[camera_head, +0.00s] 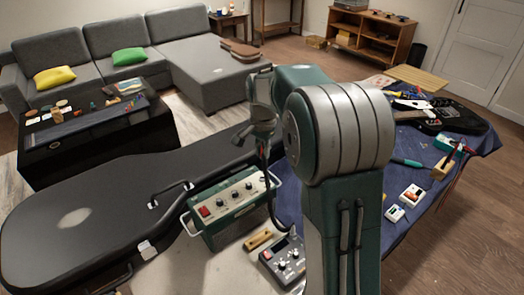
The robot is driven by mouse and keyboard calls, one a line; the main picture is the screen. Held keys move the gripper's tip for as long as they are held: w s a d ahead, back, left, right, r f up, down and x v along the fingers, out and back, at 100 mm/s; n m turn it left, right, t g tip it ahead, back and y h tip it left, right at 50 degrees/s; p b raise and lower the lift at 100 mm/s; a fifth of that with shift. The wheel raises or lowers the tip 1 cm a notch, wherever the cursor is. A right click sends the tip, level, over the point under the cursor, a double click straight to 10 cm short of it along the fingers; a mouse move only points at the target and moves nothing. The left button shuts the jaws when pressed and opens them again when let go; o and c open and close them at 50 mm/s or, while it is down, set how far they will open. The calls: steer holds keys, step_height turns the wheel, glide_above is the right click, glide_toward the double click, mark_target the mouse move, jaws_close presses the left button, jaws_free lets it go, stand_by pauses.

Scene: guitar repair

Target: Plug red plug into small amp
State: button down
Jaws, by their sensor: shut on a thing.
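The small amp (232,208) is a green box with a pale control panel, knobs and a red switch. It stands upright at the centre, beside the black guitar case. My gripper (264,138) is behind and left of my large green and grey arm, pointing down above the amp's back right edge. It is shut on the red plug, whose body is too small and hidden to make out. A dark cable (268,190) hangs below the gripper and runs down beside the amp towards a pedal.
The black guitar case (75,222) fills the left. A dark pedal (285,262) and a small wooden block (258,240) lie in front of the amp. Small white pedals (403,203), tools and a black guitar (440,115) lie on the blue cloth at right. My arm hides the middle.

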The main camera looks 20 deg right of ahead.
steer(key=shift+w+f, duration=0.1)
steer(key=shift+w, duration=0.15)
steer(key=shift+f, duration=3.15)
steer(key=shift+s+f, duration=0.1)
steer(key=shift+f, duration=1)
steer(key=c, duration=0.6)
jaws_free()
steer(key=o, duration=0.4)
steer(key=shift+o, duration=0.2)
